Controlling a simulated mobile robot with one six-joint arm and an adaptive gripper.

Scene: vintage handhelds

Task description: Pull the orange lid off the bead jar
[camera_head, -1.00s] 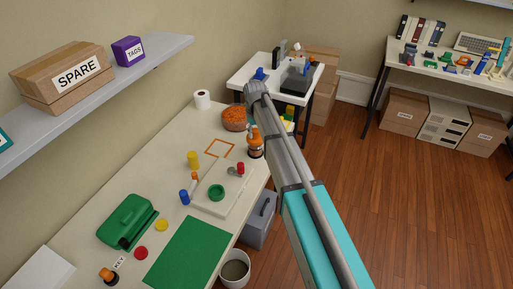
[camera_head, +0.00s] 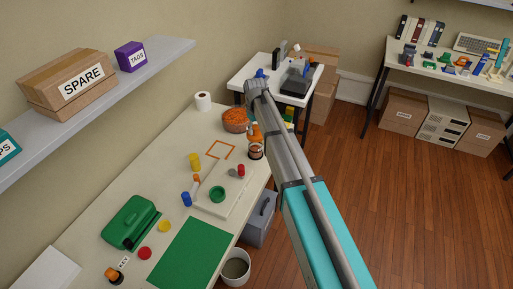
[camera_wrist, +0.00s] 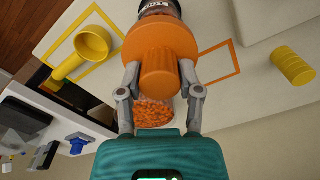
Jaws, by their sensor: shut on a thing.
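The bead jar (camera_head: 256,152) stands at the right edge of the long table, with a dark label. The wrist view shows part of it (camera_wrist: 160,7) behind the lid. The orange lid (camera_wrist: 142,42) is a wide disc with a ridged knob. My gripper (camera_wrist: 160,75) is shut on the knob, one finger on each side. In the head view the orange lid (camera_head: 254,131) shows above the jar, partly hidden by my arm. It looks raised off the jar, but the gap is hard to judge.
An empty orange square outline (camera_head: 210,149) lies left of the jar. A bowl of orange beads (camera_head: 235,127) stands behind it. A yellow cylinder (camera_head: 194,163) and a pale board (camera_head: 211,205) with small parts are nearer. A yellow scoop (camera_wrist: 88,47) lies beyond the lid.

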